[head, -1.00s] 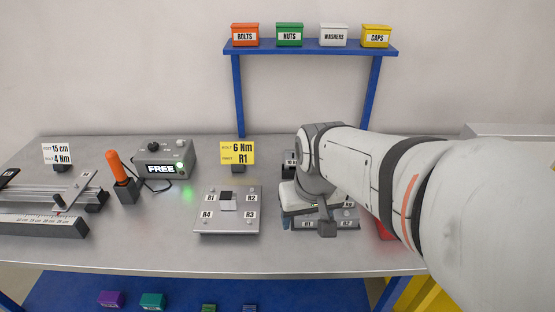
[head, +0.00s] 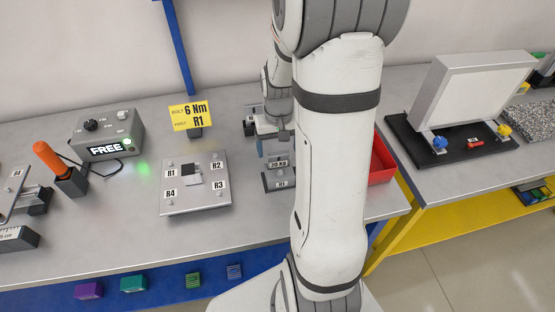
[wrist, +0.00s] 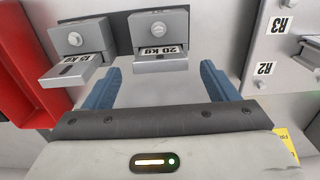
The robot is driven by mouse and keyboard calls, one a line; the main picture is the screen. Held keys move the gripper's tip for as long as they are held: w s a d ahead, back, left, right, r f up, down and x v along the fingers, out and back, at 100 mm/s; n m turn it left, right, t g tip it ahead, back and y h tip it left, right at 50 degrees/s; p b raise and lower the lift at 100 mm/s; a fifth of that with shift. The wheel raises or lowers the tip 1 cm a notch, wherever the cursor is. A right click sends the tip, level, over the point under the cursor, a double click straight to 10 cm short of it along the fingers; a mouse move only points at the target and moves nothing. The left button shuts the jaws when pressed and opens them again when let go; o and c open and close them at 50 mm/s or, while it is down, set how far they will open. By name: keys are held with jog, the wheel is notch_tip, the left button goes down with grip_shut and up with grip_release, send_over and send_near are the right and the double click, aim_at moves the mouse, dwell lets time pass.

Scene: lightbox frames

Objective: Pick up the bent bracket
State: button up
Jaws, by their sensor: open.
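My gripper (wrist: 158,69) is open, its two blue fingers apart with nothing held between them. In the wrist view, a grey block with a bolt carries a metal piece labelled 20 kg (wrist: 155,64), just beyond the gap between the fingertips. A second block carries a slotted, angled metal piece labelled 15 kg (wrist: 78,68), left of the fingers. I cannot tell whether either piece is the bent bracket.
A red tray (head: 382,160) is right of my arm. The plate marked R1 to R4 (head: 196,205) lies to the left, with the FREE box (head: 108,133) and an orange-handled tool (head: 50,160) beyond it. A light panel (head: 480,95) stands on the right-hand table.

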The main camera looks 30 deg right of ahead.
aim_at(278, 160)
jog(key=shift+f+p, duration=0.35)
jog(key=shift+f, duration=1.8)
jog(key=shift+c, duration=0.6)
jog(key=c, duration=1)
